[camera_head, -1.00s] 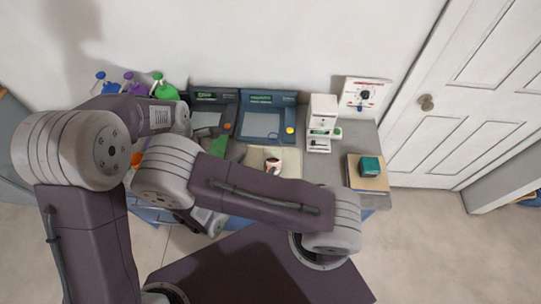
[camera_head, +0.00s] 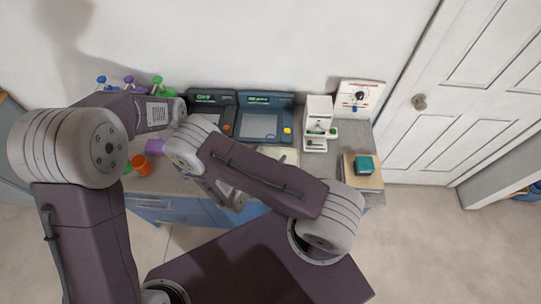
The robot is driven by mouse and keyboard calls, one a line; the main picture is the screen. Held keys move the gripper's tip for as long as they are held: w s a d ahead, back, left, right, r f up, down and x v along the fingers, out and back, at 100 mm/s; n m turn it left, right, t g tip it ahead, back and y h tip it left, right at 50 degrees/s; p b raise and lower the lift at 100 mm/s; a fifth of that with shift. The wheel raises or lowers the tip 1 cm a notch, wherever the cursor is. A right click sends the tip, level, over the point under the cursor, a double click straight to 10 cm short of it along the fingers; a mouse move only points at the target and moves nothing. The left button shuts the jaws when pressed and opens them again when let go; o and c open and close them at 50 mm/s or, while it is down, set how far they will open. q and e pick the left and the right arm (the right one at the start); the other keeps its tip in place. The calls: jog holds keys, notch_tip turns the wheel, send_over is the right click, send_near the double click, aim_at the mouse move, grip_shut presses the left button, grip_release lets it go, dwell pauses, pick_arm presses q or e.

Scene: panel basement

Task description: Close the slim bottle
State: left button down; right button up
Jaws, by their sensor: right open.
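I cannot pick out the slim bottle for certain; my arms hide part of the worktop. Bottles with a blue top (camera_head: 101,82), a purple top (camera_head: 129,81) and a green top (camera_head: 158,81) stand at the back left, partly behind my left arm. My right gripper (camera_head: 236,202) is open, low over the front edge of the worktop at the middle left, partly hidden by its own wrist. My left arm reaches in over the left of the worktop; its gripper does not show.
An orange cup (camera_head: 140,165) and a purple block (camera_head: 155,147) sit at the left. Two dark consoles, one with a blue-grey screen (camera_head: 259,126), stand at the back. A white device (camera_head: 318,119) and a teal box (camera_head: 364,164) are to the right. Blue drawers (camera_head: 160,212) are below.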

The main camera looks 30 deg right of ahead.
aim_at(271, 135)
pick_arm(q)
jog(key=shift+w+d+r, duration=0.1)
jog(key=shift+r, duration=0.45)
pick_arm(e)
jog(key=x, duration=0.3)
jog(key=shift+s, duration=0.1)
jog(key=shift+a, duration=0.1)
jog(key=shift+c, duration=0.9)
jog(key=c, duration=1.6)
jog(key=shift+r, duration=0.15)
pick_arm(q)
jog(key=shift+f+b, duration=0.65)
jog(key=shift+f, duration=0.15)
pick_arm(e)
jog(key=shift+r, duration=4.85)
